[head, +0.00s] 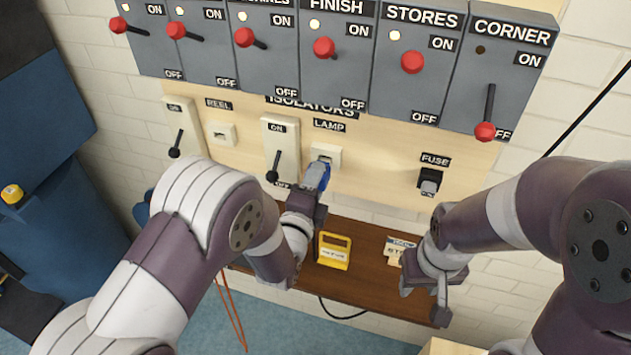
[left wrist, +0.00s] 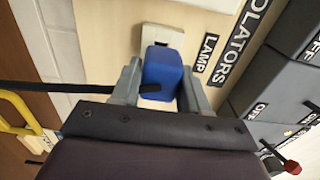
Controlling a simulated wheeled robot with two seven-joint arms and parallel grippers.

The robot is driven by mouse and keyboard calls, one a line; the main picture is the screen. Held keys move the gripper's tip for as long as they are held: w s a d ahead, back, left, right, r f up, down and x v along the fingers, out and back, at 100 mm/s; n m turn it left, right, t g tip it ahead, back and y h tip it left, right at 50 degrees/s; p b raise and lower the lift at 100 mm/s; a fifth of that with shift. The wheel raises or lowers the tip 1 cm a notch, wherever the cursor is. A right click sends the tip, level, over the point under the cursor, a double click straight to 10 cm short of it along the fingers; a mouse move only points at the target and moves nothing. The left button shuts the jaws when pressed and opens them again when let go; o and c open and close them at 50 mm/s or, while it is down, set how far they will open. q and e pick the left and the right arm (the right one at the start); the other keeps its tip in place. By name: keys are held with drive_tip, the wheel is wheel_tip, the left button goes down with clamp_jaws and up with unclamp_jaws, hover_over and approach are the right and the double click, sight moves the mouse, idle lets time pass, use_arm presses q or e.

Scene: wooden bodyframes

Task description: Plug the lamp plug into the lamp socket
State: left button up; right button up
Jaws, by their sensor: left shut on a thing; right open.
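The blue lamp plug (head: 317,177) is held in my left gripper (head: 312,193), just in front of the cream lamp socket (head: 326,152) under the LAMP label. In the left wrist view, the fingers of my left gripper (left wrist: 158,88) close on both sides of the blue plug (left wrist: 163,68). Its far end overlaps the lower part of the socket plate (left wrist: 163,34). I cannot tell whether its pins are inside, as the plug hides them. My right gripper (head: 427,298) is open and empty, low in front of the shelf's right part.
A shelf (head: 362,256) below the board holds a yellow device (head: 333,250) and a labelled card (head: 398,250). The isolator row (head: 335,60) with red-knobbed levers hangs above. A lever switch (head: 278,150) is left of the socket; a black fuse unit (head: 430,180) is right.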

use_arm(q)
drive_tip(key=shift+b+x, duration=0.65)
drive_tip(key=shift+x, duration=0.8)
idle(0.5)
drive_tip(key=o, duration=1.2)
drive_tip(key=shift+o, duration=0.2)
drive_tip(key=shift+s, duration=0.1)
drive_tip(key=b+v, duration=0.1)
drive_tip(key=v, duration=1.1)
drive_tip(key=shift+s, duration=0.2)
drive_tip(key=shift+a, duration=0.15)
